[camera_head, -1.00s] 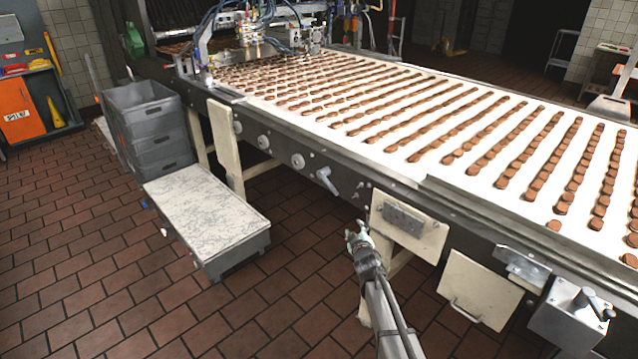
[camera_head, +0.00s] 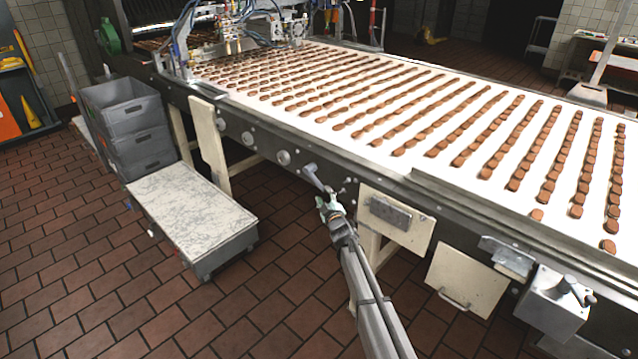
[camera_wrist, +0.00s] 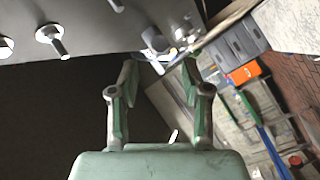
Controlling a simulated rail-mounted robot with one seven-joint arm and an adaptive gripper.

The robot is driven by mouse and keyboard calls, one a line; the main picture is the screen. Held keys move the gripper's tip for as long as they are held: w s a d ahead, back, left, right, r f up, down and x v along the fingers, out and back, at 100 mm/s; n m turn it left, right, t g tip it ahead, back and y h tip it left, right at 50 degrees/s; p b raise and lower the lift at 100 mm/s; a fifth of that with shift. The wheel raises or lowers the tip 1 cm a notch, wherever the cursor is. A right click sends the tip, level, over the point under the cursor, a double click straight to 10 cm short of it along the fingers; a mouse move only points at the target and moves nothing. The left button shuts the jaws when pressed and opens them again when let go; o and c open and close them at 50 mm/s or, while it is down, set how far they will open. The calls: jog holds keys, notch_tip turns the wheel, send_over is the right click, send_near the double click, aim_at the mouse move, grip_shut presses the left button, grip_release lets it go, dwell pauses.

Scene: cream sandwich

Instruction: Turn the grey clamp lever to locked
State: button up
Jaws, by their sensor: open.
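The grey clamp lever (camera_head: 313,177) sits on the dark side of the conveyor, its arm slanting down to the right. My gripper (camera_head: 326,199) is just below the lever's lower end in the head view. In the wrist view, my gripper (camera_wrist: 162,62) has its two fingers spread apart with nothing held between them. Whether a finger touches the lever cannot be told.
Round knobs (camera_head: 283,157) line the conveyor side left of the lever. A cream panel with a grey handle (camera_head: 390,212) is to the right. Stacked grey crates (camera_head: 140,130) and a low platform (camera_head: 190,210) stand at left. Small pegs (camera_wrist: 50,38) stick out near my gripper. Tiled floor below is open.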

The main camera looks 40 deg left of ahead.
aim_at(321, 188)
jog(key=p+x, duration=0.1)
jog(key=x, duration=0.7)
jog(key=shift+p, duration=0.4)
grip_shut()
